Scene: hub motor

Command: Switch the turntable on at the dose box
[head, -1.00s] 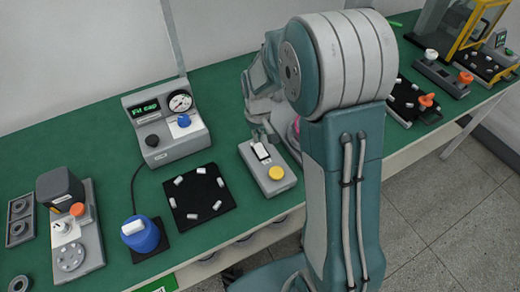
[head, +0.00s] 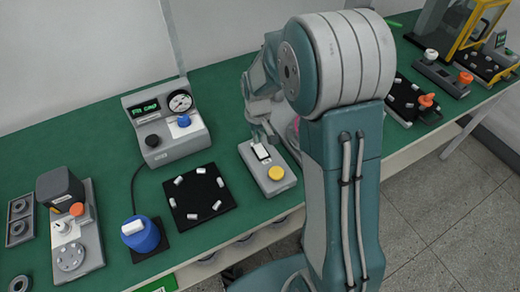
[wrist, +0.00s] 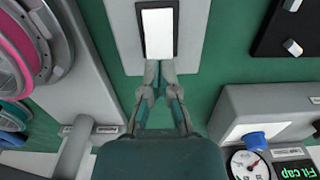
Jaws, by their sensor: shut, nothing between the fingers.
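The grey box that looks like the dose box (head: 263,178) stands on the green bench, left of my arm. It has a white rocker switch in a black frame (head: 261,152) and a yellow button (head: 276,173). In the wrist view the white switch (wrist: 158,33) is at top centre on the grey box (wrist: 190,40). My gripper (wrist: 159,76) is shut and empty, its fingertips at the near end of the switch. I cannot tell whether they touch it. A pink-rimmed round part (wrist: 22,45), perhaps on the turntable, shows at left, mostly hidden by my arm in the head view.
A console with a gauge, blue knob and "Fit cap" display (head: 165,122) stands to the left. Green bench is bare between console and box.

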